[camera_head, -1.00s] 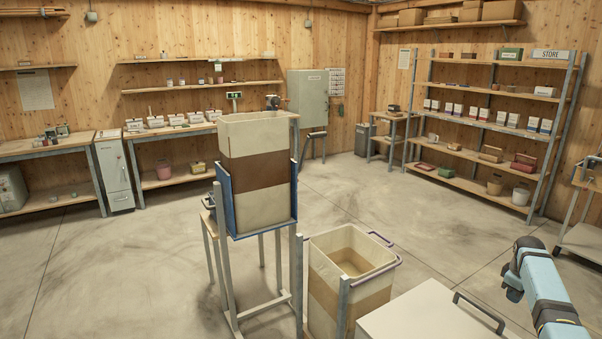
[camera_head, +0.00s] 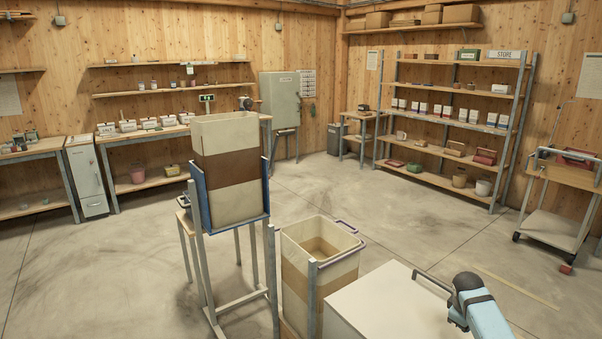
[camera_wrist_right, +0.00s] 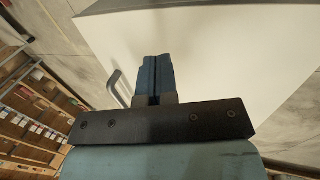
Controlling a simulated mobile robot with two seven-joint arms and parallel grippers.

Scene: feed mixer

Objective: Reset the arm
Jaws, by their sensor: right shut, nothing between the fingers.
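My right arm (camera_head: 482,312) comes in at the lower right of the head view, bent beside the white box-like unit (camera_head: 385,305) with a dark handle. My left gripper is in neither view.
A tall bin in a blue frame (camera_head: 226,150) stands on a metal stand at centre. An open beige bin (camera_head: 320,260) stands left of the white unit. A trolley (camera_head: 555,215) is at the right. Store shelves (camera_head: 450,125) line the back right. The middle floor (camera_head: 400,215) is clear.

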